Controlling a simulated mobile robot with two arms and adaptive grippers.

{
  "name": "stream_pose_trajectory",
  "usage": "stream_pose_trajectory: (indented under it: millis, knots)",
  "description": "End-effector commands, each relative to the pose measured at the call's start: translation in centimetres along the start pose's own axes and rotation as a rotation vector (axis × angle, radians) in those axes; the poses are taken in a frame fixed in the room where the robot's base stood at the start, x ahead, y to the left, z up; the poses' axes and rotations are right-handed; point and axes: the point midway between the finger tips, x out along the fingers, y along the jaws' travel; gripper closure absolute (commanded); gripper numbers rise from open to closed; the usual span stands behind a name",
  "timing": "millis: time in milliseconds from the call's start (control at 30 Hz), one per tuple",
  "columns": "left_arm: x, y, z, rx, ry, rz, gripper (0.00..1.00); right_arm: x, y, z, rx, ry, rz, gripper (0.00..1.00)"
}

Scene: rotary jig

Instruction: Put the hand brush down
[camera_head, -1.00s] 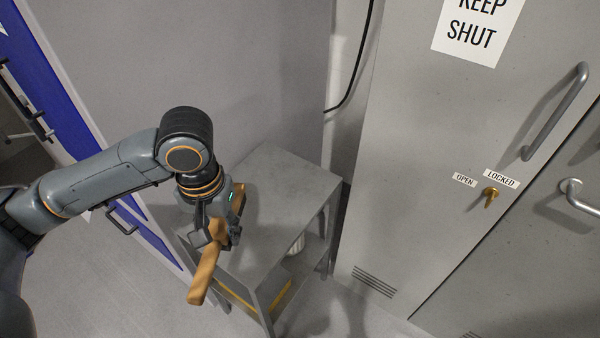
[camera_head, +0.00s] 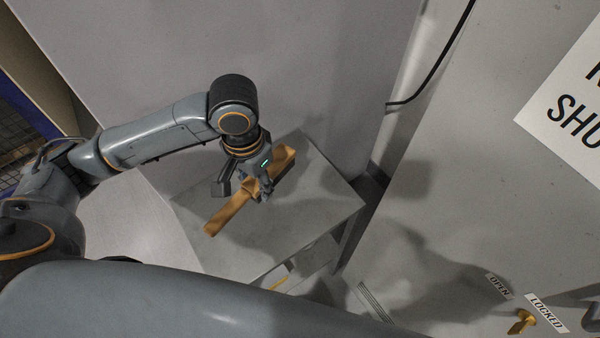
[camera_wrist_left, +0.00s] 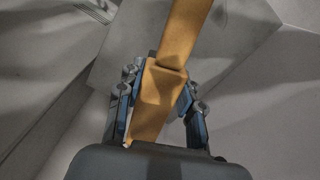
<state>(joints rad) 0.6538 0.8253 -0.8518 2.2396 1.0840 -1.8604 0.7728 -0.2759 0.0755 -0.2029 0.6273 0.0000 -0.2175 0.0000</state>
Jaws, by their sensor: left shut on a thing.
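The hand brush (camera_head: 229,213) is a wooden brush with a long tan handle and dark bristles at its far end. It lies slantwise over the grey table top (camera_head: 325,200) in the head view. My left gripper (camera_head: 258,190) is shut on the middle of the brush, coming from above. In the left wrist view the brush (camera_wrist_left: 182,35) runs between the two fingers of the left gripper (camera_wrist_left: 157,95). I cannot tell whether the brush touches the table top. My right gripper is not in view.
A grey wall stands behind the table. A grey cabinet (camera_head: 470,190) with a yellow key switch (camera_head: 521,321) stands at the right. A black cable (camera_head: 437,65) hangs near the corner. The right part of the table top is clear. One of my arm links crosses the lower foreground.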

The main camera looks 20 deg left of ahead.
Motion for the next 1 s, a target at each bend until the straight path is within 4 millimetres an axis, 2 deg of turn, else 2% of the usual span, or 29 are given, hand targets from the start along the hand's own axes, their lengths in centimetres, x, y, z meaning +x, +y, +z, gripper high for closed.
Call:
stream_pose_trajectory:
  millis: [100, 200, 333, 433, 567, 833, 1000]
  knots:
    - [1.4, -0.1, 1.1, 0.129, -0.006, 0.001, 0.89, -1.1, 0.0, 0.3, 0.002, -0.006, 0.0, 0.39]
    - [2.5, -0.2, 1.7, 0.217, -0.006, -0.005, 0.89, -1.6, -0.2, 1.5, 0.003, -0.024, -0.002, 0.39]
    - [3.4, -0.5, 2.3, 0.29, -0.007, -0.014, 0.89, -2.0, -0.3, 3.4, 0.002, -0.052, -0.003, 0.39]
    - [3.8, -0.7, 2.0, 0.314, -0.007, -0.017, 0.89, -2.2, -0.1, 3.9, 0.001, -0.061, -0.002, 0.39]
    - [4.8, -0.9, -0.2, 0.318, -0.007, -0.018, 0.89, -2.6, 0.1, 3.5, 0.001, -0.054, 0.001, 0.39]
    - [7.6, -1.6, -6.5, 0.317, -0.008, -0.018, 0.89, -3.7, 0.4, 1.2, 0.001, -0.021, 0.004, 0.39]
    - [10.9, -1.9, -9.0, 0.317, -0.01, -0.017, 0.89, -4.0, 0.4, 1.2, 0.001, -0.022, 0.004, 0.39]
